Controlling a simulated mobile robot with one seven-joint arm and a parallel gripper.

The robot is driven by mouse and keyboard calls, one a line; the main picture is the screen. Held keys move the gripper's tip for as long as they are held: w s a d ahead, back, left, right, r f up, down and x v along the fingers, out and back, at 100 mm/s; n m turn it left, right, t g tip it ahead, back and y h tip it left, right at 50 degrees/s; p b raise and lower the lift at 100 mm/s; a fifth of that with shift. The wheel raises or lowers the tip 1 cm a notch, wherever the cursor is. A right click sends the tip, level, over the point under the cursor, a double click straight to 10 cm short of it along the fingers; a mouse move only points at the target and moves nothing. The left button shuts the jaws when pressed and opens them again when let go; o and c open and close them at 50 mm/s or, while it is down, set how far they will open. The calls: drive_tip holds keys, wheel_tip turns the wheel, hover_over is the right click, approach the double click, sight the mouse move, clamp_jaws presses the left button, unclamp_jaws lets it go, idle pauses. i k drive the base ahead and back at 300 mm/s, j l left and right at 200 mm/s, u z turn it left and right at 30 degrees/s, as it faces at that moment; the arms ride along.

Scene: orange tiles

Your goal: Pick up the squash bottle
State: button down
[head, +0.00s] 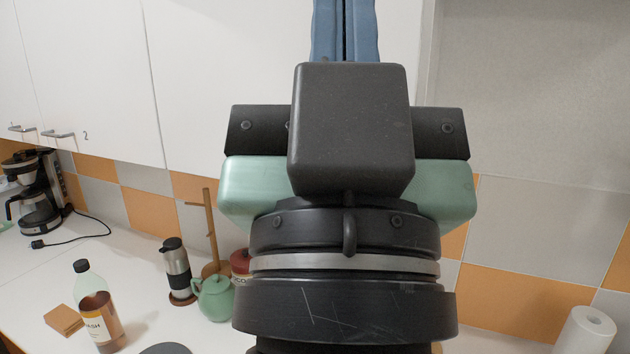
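The squash bottle (100,322) stands upright on the white counter at the lower left. It is clear, with a black cap, dark reddish-brown contents and a brown and white label whose visible letters end in "SH". My gripper (345,30) is raised at the top middle, seen from behind, well above and to the right of the bottle. Its blue fingers lie side by side with only a thin dark line between them, so it looks shut. The fingertips are cut off by the top edge.
A brown box (63,320) lies left of the bottle. A steel flask (177,270), green teapot (214,297) and wooden stand (211,235) are to its right. A coffee maker (38,195) stands far left. White cupboards (220,70) hang above. A paper roll (586,332) is lower right.

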sight(92, 295)
drive_tip(key=i+j, duration=0.15)
drive_tip(key=j, duration=0.3)
drive_tip(key=i+j, duration=0.1)
drive_tip(key=j, duration=0.3)
drive_tip(key=i+j, duration=0.15)
drive_tip(key=j, duration=0.3)
drive_tip(key=i+j, duration=0.15)
drive_tip(key=j, duration=0.3)
drive_tip(key=i+j, duration=0.1)
drive_tip(key=j, duration=0.3)
drive_tip(key=i+j, duration=0.15)
drive_tip(key=j, duration=0.3)
drive_tip(key=i+j, duration=0.1)
drive_tip(key=j, duration=0.3)
drive_tip(key=i+z, duration=0.05)
